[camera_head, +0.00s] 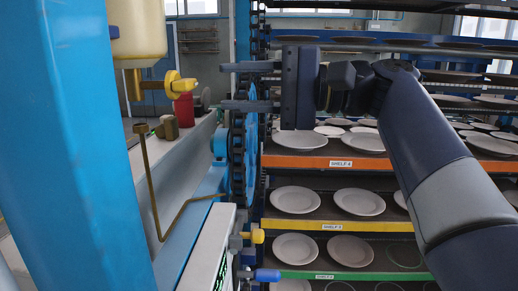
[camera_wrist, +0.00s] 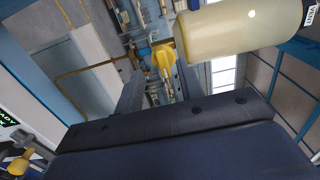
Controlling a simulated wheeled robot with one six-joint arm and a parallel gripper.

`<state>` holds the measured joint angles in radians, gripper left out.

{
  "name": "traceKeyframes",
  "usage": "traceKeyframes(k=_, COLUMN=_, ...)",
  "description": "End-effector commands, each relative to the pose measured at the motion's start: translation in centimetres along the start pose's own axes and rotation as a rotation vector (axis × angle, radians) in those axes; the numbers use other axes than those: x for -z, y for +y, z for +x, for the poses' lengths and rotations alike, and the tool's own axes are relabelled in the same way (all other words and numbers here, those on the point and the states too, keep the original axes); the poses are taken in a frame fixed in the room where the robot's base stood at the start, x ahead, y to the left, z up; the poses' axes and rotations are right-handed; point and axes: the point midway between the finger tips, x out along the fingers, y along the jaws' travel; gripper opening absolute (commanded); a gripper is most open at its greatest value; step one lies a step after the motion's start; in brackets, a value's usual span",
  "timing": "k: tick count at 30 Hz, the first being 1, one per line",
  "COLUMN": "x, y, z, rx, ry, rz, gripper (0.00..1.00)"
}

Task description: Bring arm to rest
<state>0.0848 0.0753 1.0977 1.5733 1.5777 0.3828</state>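My gripper (camera_head: 224,86) is raised in front of the plate rack, in the upper middle of the head view, and points left. Its two dark fingers lie one above the other with a clear gap between them. It is open and holds nothing. My arm (camera_head: 440,170) reaches in from the right side and hides part of the rack. In the wrist view the dark gripper base spans the middle, and the gap between the fingers (camera_wrist: 155,75) shows only distant background.
The rack has an orange-edged shelf (camera_head: 300,161), a yellow-edged one (camera_head: 290,224) and a green-edged one (camera_head: 350,276), with white plates (camera_head: 295,199). A blue post (camera_head: 90,150) stands left. A cream tank (camera_head: 137,28) with a yellow valve (camera_head: 178,84) hangs beyond the fingertips. A chain drive (camera_head: 238,150) flanks the rack.

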Motion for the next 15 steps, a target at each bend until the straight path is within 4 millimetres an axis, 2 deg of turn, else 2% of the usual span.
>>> traceKeyframes(k=12, x=-0.1, y=-0.1, z=6.4, rx=0.0, ry=-0.004, rz=0.0, gripper=0.36)
traceKeyframes(k=14, x=-0.1, y=-0.1, z=7.3, rx=0.001, ry=-0.004, rz=0.0, gripper=0.36)
traceKeyframes(k=15, x=0.0, y=-0.6, z=7.1, rx=0.0, ry=0.0, rz=0.047, gripper=0.36)
